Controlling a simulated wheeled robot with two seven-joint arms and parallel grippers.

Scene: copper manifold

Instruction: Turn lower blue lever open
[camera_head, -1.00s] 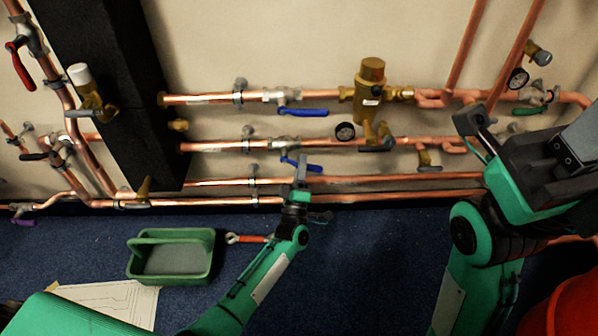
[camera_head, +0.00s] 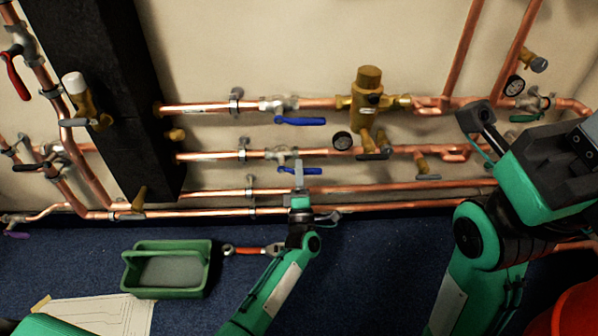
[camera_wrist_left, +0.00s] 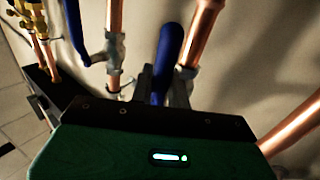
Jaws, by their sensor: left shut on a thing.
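The lower blue lever (camera_head: 312,171) sits on its valve on the second copper pipe from the top and lies roughly along that pipe. My left gripper (camera_head: 298,172) reaches up to it from below and is shut on it; its fingers cover part of the lever. In the left wrist view the blue lever (camera_wrist_left: 168,50) stands between the fingers of my left gripper (camera_wrist_left: 161,88). The upper blue lever (camera_head: 300,121) lies along the top pipe, apart from the gripper. My right arm is at the right; its gripper's jaws cannot be made out.
Two lower copper pipes (camera_head: 400,187) run close behind my left gripper. A green tote (camera_head: 207,270) and a red-handled wrench (camera_head: 250,250) lie on the blue floor. A black column (camera_head: 100,70) stands left.

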